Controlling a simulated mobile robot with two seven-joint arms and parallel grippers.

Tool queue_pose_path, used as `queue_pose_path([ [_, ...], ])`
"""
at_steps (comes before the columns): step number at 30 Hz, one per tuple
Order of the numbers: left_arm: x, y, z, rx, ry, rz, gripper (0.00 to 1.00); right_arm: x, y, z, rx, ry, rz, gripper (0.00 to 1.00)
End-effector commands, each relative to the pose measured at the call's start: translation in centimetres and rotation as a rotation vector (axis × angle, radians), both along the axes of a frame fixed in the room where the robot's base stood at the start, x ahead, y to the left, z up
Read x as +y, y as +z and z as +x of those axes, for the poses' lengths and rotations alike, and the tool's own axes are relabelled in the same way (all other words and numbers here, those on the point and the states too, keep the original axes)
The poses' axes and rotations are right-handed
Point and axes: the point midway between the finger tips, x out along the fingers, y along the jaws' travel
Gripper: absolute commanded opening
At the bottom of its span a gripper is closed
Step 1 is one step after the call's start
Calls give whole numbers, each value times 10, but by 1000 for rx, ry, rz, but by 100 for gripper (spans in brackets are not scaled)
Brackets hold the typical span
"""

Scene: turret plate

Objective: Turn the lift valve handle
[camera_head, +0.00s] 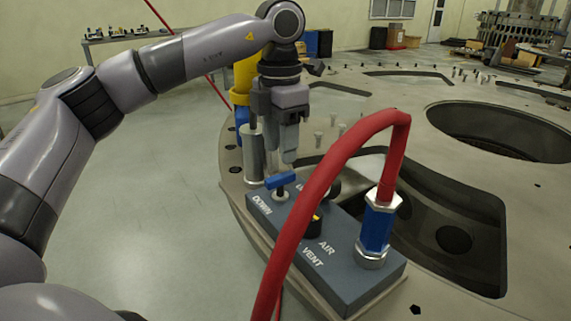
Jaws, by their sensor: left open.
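The lift valve handle (280,180) is a small blue lever on a short metal stem. It stands on the grey valve box (335,272) beside the "DOWN" lettering. My left gripper (284,152) points down from above, its fingertips close over the handle. It is open and appears empty; I cannot tell whether a fingertip touches the handle. A second control (314,229), black with yellow, sits near "AIR" and "VENT", partly hidden by the red hose. My right gripper is not in view.
The red hose (335,160) arches across the front of the box into a blue fitting (377,225). A metal cylinder (252,155) stands left of the handle. The large metal plate (375,110) has wide openings. Open floor (150,220) lies to the left.

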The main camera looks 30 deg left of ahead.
Motion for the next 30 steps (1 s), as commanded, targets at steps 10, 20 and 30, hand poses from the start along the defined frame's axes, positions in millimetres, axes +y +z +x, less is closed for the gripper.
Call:
queue_pose_path([
  [10, 0, -49, 0, 1, 1, -3, 45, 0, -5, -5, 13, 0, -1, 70],
  [20, 0, -56, 0, 0, 1, -3, 45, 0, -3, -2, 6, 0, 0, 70],
  [30, 0, -55, 0, -1, -1, -4, 0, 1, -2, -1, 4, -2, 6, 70],
])
